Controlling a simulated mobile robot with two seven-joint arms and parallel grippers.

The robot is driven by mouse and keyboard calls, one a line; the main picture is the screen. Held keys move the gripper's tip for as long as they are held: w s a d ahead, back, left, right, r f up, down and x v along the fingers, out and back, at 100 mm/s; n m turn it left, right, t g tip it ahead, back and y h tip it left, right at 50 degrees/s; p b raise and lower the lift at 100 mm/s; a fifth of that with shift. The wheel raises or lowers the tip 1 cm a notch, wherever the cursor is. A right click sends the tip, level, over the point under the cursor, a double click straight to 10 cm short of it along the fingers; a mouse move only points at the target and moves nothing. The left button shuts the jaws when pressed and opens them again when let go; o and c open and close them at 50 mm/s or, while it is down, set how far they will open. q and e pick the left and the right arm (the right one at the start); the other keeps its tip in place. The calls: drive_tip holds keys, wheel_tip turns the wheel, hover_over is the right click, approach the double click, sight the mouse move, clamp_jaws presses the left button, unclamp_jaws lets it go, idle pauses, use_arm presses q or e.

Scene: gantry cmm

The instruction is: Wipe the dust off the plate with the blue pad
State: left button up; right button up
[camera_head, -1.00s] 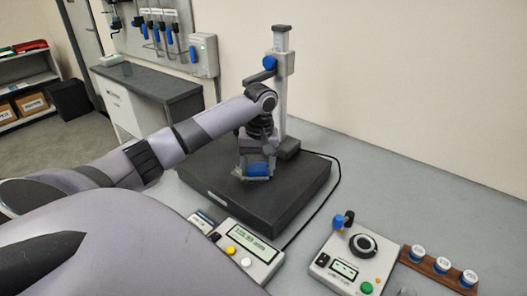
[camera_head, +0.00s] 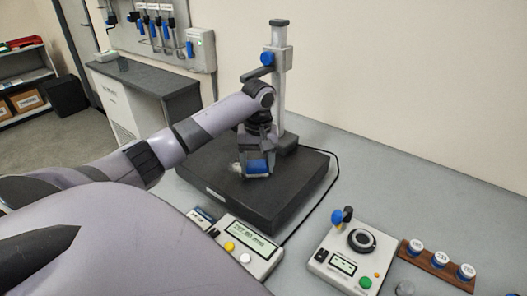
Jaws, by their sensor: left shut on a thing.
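The dark plate (camera_head: 215,185) is a thick, flat black slab on the grey bench. A pale patch of dust (camera_head: 236,167) shows on its top, just left of my left gripper. My left gripper (camera_head: 257,165) points down over the middle of the plate and is shut on the blue pad (camera_head: 257,168). The pad is low, at or close to the plate's top; I cannot tell whether it touches. The gripper and pad hide the plate behind them. My right gripper is not in view.
A grey upright stand (camera_head: 279,80) with a blue knob rises at the plate's back. The plate's right side is clear.

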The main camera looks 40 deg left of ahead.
use_arm(q)
drive_tip(key=shift+s+a+r+n+y, duration=0.15)
drive_tip(key=shift+a+r+n, duration=0.1)
drive_tip(key=shift+a, duration=0.5)
drive_tip(key=shift+s+a+r+n+y, duration=0.15)
drive_tip(key=shift+a+n, duration=0.1)
drive_tip(key=shift+a, duration=0.5)
drive_tip(key=shift+w+d+f, duration=0.1)
drive_tip(key=shift+d+f, duration=0.35)
drive_tip(key=shift+d, duration=0.3)
drive_tip(key=shift+d+f, duration=0.15)
drive_tip(key=shift+d, duration=1.6)
drive_tip(key=shift+s, duration=0.35)
drive_tip(key=shift+s+a+r, duration=0.1)
drive_tip(key=shift+a+r, duration=0.05)
drive_tip(key=shift+a, duration=0.55)
drive_tip(key=shift+a+r, duration=0.1)
drive_tip(key=shift+a, duration=0.6)
drive_tip(key=shift+a+r, duration=0.15)
